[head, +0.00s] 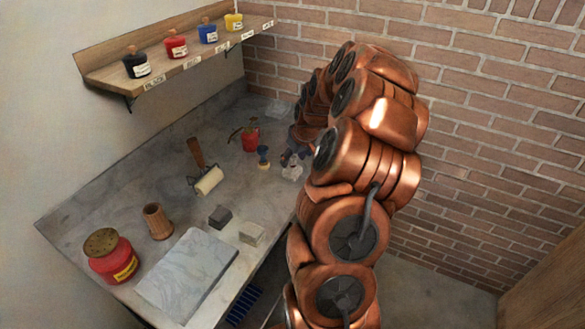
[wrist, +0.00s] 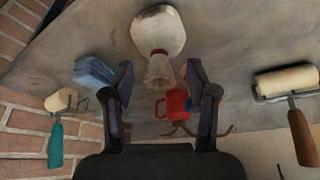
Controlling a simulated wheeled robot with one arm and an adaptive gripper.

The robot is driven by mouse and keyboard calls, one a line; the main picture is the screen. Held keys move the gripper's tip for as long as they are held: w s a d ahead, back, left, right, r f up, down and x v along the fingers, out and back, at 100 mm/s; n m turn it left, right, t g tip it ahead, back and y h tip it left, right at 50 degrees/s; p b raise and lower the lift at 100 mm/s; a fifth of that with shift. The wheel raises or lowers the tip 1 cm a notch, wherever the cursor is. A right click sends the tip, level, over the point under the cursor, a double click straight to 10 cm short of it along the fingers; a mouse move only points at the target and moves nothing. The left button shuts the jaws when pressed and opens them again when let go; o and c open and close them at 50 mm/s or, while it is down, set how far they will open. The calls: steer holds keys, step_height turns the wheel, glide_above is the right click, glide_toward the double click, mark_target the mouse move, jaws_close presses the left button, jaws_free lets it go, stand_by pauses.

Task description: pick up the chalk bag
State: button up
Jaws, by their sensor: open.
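The chalk bag appears to be the pale, rounded pouch (wrist: 158,32) at the top middle of the wrist view, with a narrower gathered neck pointing down the picture. A whitish lump (head: 292,172) beside my gripper in the head view looks like the same bag. My gripper (wrist: 160,80) is open, with its two dark fingers on either side of the bag's neck in the picture. I cannot tell whether the neck is truly between the fingers or beyond them. In the head view my gripper (head: 294,157) is small and partly hidden by my copper arm.
A red container (head: 250,138), a dark blue-and-tan item (head: 263,157) and a brown-handled roller (head: 205,180) stand or lie nearby on the grey table. A marble slab (head: 187,272), grey blocks and a red jar (head: 110,257) are at the front. A shelf of inks hangs at left.

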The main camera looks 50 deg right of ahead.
steer(key=shift+w+d+f, duration=0.1)
steer(key=shift+w+f, duration=0.2)
steer(key=shift+f, duration=0.3)
jaws_close()
